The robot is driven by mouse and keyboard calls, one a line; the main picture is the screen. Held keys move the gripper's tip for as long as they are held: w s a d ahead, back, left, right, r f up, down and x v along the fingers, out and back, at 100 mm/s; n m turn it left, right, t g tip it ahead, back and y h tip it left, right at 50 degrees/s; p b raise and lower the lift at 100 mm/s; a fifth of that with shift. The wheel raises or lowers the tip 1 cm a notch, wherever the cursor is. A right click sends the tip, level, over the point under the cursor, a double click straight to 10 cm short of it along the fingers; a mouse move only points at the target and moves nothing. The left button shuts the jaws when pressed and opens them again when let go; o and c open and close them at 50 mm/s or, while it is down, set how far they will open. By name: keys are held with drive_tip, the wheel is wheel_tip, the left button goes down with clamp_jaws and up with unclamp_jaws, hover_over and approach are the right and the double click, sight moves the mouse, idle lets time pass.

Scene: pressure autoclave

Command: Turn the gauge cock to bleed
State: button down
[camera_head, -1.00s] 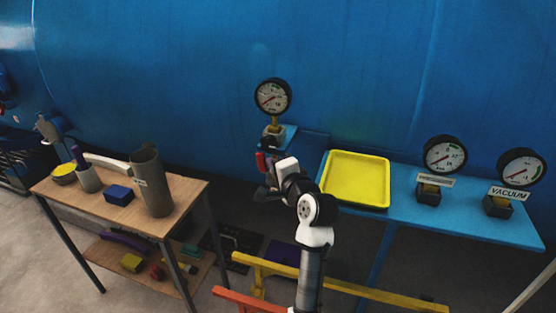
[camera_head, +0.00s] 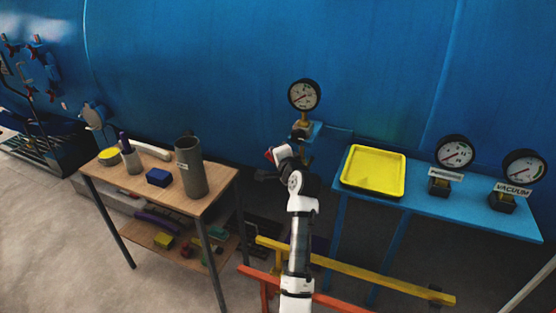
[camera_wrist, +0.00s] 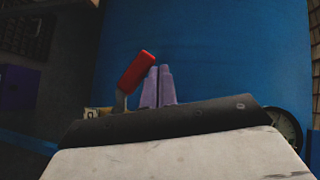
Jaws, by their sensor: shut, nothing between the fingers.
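The gauge cock's red handle (camera_wrist: 136,70) shows in the wrist view, tilted up to the right on a pale stem. In the head view the red handle (camera_head: 269,155) is small, just left of my arm's end. The round pressure gauge (camera_head: 304,95) stands above on a brass stem. My gripper (camera_wrist: 159,68) is shut and empty, its two purple fingers together just right of the handle. I cannot tell whether they touch it. In the head view my wrist hides the fingers and much of the cock body.
A blue bench (camera_head: 420,205) at right carries a yellow tray (camera_head: 373,186) and two more gauges, one labelled vacuum (camera_head: 524,168). A wooden table (camera_head: 215,195) with a grey cylinder (camera_head: 191,168) stands at left. Yellow and orange rails (camera_head: 355,278) cross the floor in front.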

sight(266, 157)
drive_tip(key=shift+w+a+f+p, duration=0.2)
drive_tip(key=shift+w+a+f, duration=0.1)
drive_tip(key=shift+a+f, duration=0.4)
drive_tip(key=shift+w+a+f+p, duration=0.15)
drive_tip(key=shift+w+a+f, duration=0.15)
drive_tip(key=shift+a+f, duration=0.4)
drive_tip(key=shift+f+n+g+h+p, duration=0.3)
drive_tip(key=shift+f+n+g+h, duration=0.1)
drive_tip(key=shift+f, duration=0.2)
